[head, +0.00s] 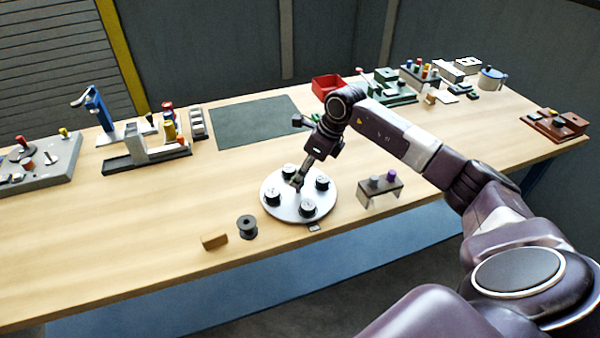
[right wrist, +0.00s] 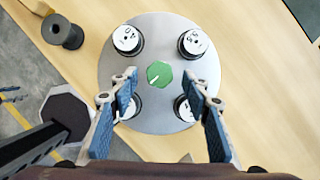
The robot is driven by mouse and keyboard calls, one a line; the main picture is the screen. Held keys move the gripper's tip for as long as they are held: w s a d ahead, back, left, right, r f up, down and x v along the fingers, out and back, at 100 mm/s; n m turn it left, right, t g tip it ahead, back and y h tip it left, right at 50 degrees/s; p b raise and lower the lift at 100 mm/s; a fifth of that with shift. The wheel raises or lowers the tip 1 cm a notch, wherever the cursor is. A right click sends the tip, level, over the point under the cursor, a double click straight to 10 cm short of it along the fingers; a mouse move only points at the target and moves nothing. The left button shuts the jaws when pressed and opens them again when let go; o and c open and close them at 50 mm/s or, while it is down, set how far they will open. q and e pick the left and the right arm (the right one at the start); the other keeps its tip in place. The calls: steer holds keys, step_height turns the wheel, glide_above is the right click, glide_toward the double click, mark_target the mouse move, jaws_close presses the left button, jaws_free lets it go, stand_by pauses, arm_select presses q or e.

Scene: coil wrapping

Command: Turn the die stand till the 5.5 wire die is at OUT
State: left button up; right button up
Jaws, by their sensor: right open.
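The die stand is a round light-grey plate (head: 270,211) on the bench. It also shows in the right wrist view (right wrist: 152,55). Several black dies with white marked tops stand around it, such as one at upper left (right wrist: 127,39) and one at upper right (right wrist: 194,43). I cannot read their sizes. A green hexagonal knob (right wrist: 159,74) with a white line sits at the centre. My right gripper (head: 298,184) points down over the centre, open, with one fingertip on each side of the knob in the wrist view (right wrist: 160,82). I cannot tell whether they touch it. Its fingers partly hide the two lower dies.
A small stand with two pegs (head: 380,188) is to the right. Fixtures line the bench's back and left.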

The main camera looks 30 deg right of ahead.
steer(key=shift+x, duration=1)
steer(key=shift+c, duration=0.7)
jaws_close()
